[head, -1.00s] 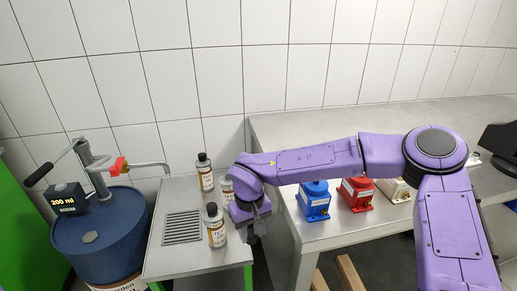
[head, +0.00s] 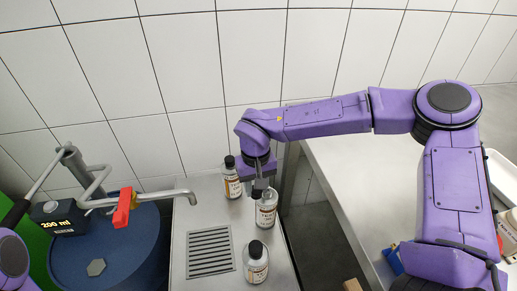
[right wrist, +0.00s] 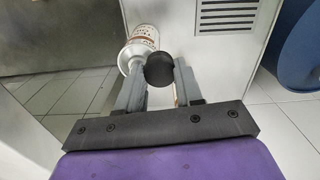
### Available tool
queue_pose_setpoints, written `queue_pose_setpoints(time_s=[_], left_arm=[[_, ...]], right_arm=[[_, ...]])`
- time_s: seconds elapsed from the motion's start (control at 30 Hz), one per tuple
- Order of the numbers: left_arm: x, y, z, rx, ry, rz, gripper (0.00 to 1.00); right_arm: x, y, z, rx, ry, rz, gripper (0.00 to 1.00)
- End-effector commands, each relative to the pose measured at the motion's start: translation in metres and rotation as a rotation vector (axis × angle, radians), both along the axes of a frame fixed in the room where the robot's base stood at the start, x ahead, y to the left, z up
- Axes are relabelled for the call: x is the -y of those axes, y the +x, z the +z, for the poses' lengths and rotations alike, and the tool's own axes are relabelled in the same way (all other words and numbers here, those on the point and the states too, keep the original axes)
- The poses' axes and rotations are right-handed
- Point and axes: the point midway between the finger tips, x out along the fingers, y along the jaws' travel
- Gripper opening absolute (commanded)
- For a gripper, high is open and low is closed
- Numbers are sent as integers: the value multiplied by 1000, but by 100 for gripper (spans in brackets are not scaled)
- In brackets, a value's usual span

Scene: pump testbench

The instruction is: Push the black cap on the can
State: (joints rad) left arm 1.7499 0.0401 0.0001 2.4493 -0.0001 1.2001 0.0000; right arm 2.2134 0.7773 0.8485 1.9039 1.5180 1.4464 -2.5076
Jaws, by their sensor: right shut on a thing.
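My right gripper (head: 262,187) is shut on a black cap (head: 258,186), held at the top of the middle can (head: 267,213). In the right wrist view the black cap (right wrist: 160,69) sits between the fingertips. There the can (right wrist: 143,38), pale with printed text, shows behind and left of the cap, its silver shoulder in sight. I cannot tell whether the cap touches the can's neck. The can stands upright on the metal stand. My left gripper is out of view; only part of my left arm shows at the lower left of the head view.
Two other cans with black caps stand close by, one behind (head: 232,180) and one in front (head: 256,265). A drain grille (head: 209,251) lies to the left. A blue drum (head: 105,250) with a pump spout (head: 165,195) stands further left. A grey bench (head: 350,165) is at the right.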

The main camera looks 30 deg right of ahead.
Motion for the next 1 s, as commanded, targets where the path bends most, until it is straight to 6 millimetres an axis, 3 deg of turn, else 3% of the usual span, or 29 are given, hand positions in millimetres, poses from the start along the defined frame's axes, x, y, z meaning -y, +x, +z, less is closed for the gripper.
queue_pose_setpoints(time_s=[0.03, 0.2, 0.43, 0.67, 1.0], left_arm=[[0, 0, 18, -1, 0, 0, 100], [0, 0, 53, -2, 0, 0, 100], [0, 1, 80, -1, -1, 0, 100], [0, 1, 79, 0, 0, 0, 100], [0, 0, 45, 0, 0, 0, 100]], right_arm=[[3, 2, 15, 0, -1, -87, 8], [20, 14, 32, -6, -8, -518, 8], [40, 24, 43, -4, -16, -966, 8], [45, 27, 39, 0, -16, -1087, 8], [45, 26, 10, 0, -17, -1083, 8]])
